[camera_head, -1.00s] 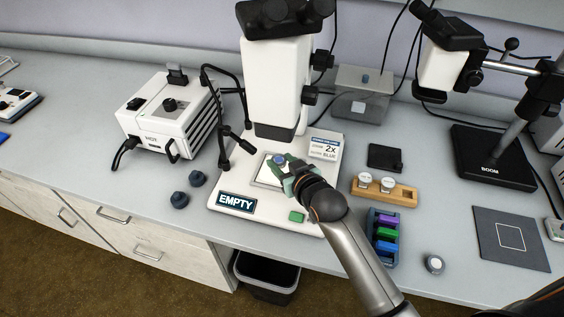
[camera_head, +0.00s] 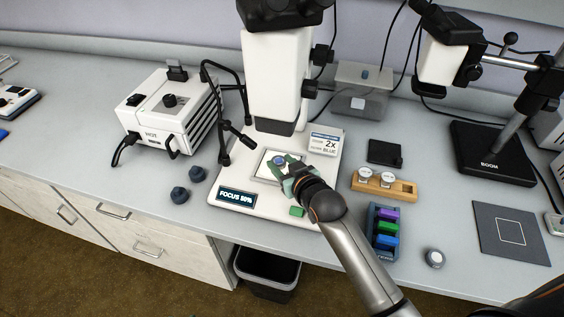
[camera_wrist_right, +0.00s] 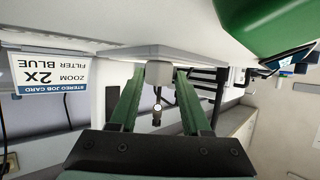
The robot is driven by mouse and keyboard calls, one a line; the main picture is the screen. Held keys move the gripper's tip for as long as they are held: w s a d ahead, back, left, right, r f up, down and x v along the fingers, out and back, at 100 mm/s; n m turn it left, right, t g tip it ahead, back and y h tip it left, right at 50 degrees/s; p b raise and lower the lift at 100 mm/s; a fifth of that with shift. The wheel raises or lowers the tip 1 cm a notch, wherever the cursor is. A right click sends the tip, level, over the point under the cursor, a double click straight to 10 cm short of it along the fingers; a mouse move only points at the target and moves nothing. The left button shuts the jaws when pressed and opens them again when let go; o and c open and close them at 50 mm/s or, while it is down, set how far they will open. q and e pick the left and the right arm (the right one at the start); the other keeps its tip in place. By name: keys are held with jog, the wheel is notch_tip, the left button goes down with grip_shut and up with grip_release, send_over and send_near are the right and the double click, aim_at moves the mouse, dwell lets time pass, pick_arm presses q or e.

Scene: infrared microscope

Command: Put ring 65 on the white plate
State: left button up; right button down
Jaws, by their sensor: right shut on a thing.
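My right gripper (camera_head: 281,165) is over the microscope stage, its green fingers shut on a small ring (camera_head: 279,159) with a bluish centre. In the right wrist view my right gripper (camera_wrist_right: 158,76) has a grey round piece (camera_wrist_right: 159,72) between its fingertips, against or very close to the stage surface. The white plate (camera_head: 262,174) lies under the fingers on the microscope base, partly covered by them. No number on the held ring is legible. My left gripper is not in view.
The microscope head (camera_head: 275,80) stands just above and behind the gripper. A wooden rack (camera_head: 404,190) holds two other rings, with free room at its right end. The display (camera_head: 236,196) reads FOCUS 50%. A colour-block holder (camera_head: 383,232) stands near the arm.

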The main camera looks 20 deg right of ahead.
jog(key=shift+f, duration=0.15)
jog(key=shift+c, duration=0.2)
grip_release()
dwell(0.3)
jog(key=shift+r+p, duration=1.7)
jog(key=shift+p, duration=0.6)
